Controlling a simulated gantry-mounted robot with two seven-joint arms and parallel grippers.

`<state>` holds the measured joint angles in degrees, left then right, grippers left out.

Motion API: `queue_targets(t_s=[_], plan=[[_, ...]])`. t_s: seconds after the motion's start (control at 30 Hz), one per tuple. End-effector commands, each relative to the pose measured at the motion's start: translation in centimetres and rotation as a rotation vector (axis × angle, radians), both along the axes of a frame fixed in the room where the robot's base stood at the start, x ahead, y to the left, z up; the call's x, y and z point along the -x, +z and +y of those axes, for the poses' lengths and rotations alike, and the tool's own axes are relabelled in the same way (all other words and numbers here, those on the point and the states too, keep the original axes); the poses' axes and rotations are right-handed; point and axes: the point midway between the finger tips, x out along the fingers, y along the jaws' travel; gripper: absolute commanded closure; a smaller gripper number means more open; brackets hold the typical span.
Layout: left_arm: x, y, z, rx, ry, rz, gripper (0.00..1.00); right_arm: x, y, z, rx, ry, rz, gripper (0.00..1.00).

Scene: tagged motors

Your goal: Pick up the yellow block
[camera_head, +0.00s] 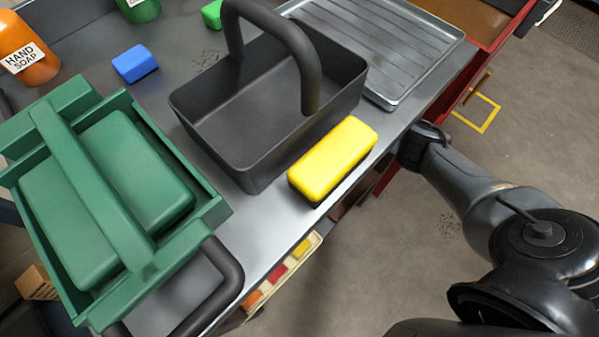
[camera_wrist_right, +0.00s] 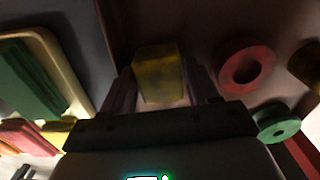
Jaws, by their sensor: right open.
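In the right wrist view, a dim yellow block (camera_wrist_right: 158,75) sits between the two fingers of my right gripper (camera_wrist_right: 162,84). The fingers are open, one on each side of it; whether they touch it is too dark to tell. In the head view my right arm reaches in at the table's right edge, and its gripper is hidden below the tabletop. Another yellow block-shaped thing (camera_head: 333,158) with a dark underside lies on the tabletop beside the grey basket. My left gripper is not in view.
The wrist view shows a red ring (camera_wrist_right: 246,68), a green ring (camera_wrist_right: 279,126) and a tray with green pieces (camera_wrist_right: 62,62) close by. On the tabletop stand a grey basket (camera_head: 190,107), a green caddy (camera_head: 62,258), a blue block (camera_head: 134,63) and a metal tray (camera_head: 395,98).

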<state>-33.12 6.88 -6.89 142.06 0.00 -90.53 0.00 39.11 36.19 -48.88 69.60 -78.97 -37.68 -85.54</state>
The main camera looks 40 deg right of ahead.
Motion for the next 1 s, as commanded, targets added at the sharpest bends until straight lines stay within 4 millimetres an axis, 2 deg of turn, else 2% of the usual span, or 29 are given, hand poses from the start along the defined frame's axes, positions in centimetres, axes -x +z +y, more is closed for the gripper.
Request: queue_targets(t_s=[0.17,0.53,1.0], plan=[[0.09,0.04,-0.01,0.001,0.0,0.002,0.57,-0.06,0.14,0.01,0.0,0.0,-0.001,0.42],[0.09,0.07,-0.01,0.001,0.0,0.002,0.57,-0.07,0.16,0.02,0.0,0.0,-0.001,0.99],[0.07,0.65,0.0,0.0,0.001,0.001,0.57,-0.16,0.97,0.02,-0.001,0.0,-0.004,1.0]])
